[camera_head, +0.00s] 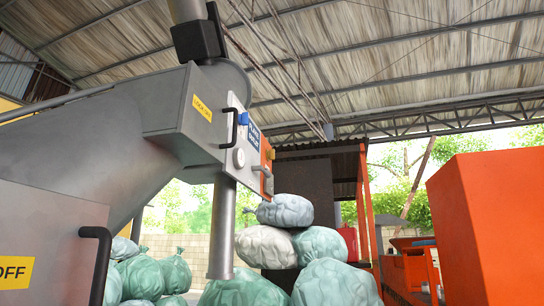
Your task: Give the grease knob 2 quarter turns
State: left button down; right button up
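A grey machine (100,140) rises from the left. On its near end is a panel with a blue label (253,133) and an orange label (266,154), both too small to read surely. A pale round knob-like part (238,158) sits low on this panel; I cannot tell for certain whether it is the grease knob. Neither of my grippers shows in the head view.
A grey cabinet (45,230) with a black handle (97,262) fills the lower left. A grey post (221,230) stands below the panel. Several stuffed bags (335,285) are piled beneath. A large orange block (490,225) stands at right.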

aim_at(270, 154)
jog(key=u, duration=0.55)
jog(key=i+l+u, duration=0.2)
jog(key=u, duration=0.15)
jog(key=i+l+u, duration=0.3)
jog(key=l, duration=0.15)
jog(key=l+u, duration=0.35)
